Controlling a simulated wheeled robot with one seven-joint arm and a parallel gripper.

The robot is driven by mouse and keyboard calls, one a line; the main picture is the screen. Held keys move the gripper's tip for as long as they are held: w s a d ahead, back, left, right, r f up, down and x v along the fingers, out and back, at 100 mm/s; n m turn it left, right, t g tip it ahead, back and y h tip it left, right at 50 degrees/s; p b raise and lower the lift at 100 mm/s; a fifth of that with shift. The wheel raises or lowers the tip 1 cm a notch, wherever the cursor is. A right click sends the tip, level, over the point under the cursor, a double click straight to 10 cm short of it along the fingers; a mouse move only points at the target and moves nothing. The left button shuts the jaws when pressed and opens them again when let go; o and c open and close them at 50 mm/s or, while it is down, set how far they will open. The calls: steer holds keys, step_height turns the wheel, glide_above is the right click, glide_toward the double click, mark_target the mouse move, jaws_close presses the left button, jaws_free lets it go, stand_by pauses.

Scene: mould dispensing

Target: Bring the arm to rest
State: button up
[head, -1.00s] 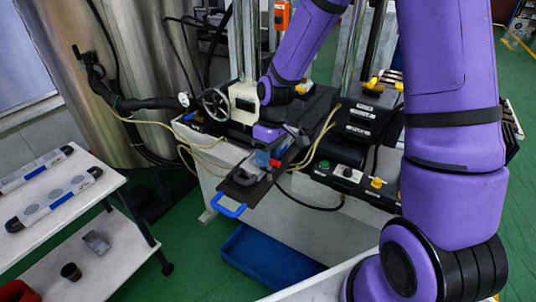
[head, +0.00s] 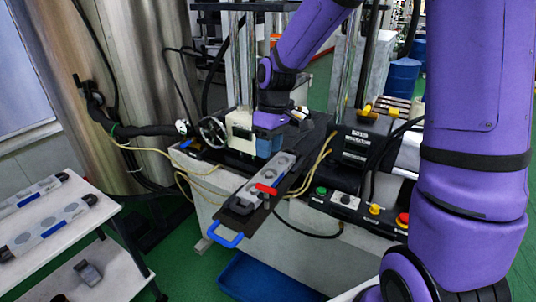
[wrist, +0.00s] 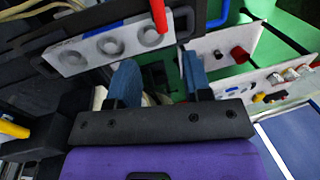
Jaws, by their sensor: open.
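My gripper (head: 268,146) has blue fingers and hangs at the far end of a dark sliding tray on the machine. In the wrist view my gripper (wrist: 161,82) is open, with nothing between its fingers. A grey mould (head: 283,170) with round cavities and a red handle (head: 266,189) lies on the tray, in front of and below the gripper. The mould (wrist: 75,57) also shows beyond the fingertips in the wrist view. The tray's blue pull handle (head: 226,240) sticks out at the front.
A white shelf cart (head: 75,248) with similar moulds stands at the left. A steel tank (head: 135,75) rises behind it. A control panel (head: 350,205) with coloured buttons is right of the tray. Hoses and machine columns surround the gripper. A blue bin (head: 262,280) lies below.

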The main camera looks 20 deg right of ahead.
stand_by(0.4)
steer(key=s+d+r+m+t+h, duration=0.1)
steer(key=s+d+r+m+t, duration=0.2)
steer(key=s+r, duration=0.6)
steer(key=s+d+r+m+t, duration=0.3)
steer(key=s+r, duration=0.5)
steer(key=s, duration=0.6)
steer(key=shift+s+r+m+h, duration=0.2)
steer(key=shift+r+m+h, duration=0.2)
steer(key=shift+m, duration=0.1)
